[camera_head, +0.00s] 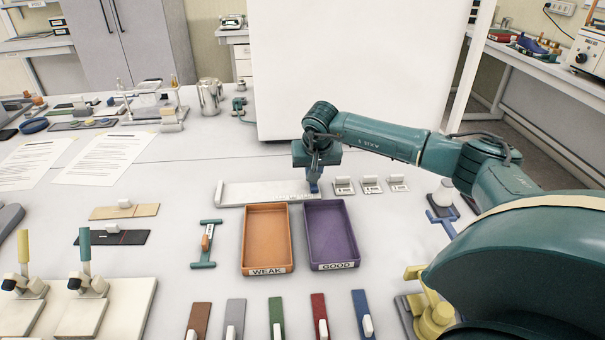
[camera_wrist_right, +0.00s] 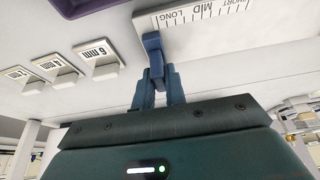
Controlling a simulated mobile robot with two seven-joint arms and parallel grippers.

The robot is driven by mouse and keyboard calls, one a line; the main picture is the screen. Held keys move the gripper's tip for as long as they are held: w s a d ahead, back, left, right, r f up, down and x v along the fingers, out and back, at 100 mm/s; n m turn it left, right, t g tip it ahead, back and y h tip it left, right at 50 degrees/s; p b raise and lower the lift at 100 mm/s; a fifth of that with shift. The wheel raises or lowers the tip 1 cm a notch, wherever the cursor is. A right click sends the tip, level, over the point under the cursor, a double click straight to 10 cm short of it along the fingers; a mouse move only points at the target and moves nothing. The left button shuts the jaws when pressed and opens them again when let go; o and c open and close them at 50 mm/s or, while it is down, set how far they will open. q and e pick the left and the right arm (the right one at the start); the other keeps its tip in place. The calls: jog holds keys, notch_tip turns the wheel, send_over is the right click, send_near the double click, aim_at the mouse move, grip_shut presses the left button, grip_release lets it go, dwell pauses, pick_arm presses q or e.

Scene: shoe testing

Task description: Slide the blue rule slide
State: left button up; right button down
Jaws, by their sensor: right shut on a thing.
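The white rule (camera_head: 262,194) lies flat on the table behind the two trays. In the right wrist view the rule (camera_wrist_right: 205,17) carries tick marks and the words SHORT, MID and LONG. The blue rule slide (camera_wrist_right: 152,42) is at the LONG end of the rule; in the head view it is at the rule's right end and mostly hidden by my gripper. My right gripper (camera_wrist_right: 157,88) is shut on the blue slide, with its fingers pointing down onto it; it also shows in the head view (camera_head: 315,180). My left gripper is in neither view.
An orange WEAK tray (camera_head: 267,268) and a purple GOOD tray (camera_head: 338,265) stand just in front of the rule. Three small grey blocks (camera_head: 371,184) sit close to its right end.

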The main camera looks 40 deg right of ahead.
jog(key=shift+d, duration=0.25)
jog(key=c, duration=1.4)
grip_release()
jog(key=shift+s, duration=0.15)
jog(key=shift+c, duration=0.2)
jog(key=shift+r, duration=0.1)
jog(key=shift+a+r, duration=0.15)
jog(key=shift+r, duration=0.15)
jog(key=b+v, duration=0.1)
jog(key=v, duration=1.1)
jog(key=shift+r, duration=0.2)
jog(key=shift+s+f, duration=0.1)
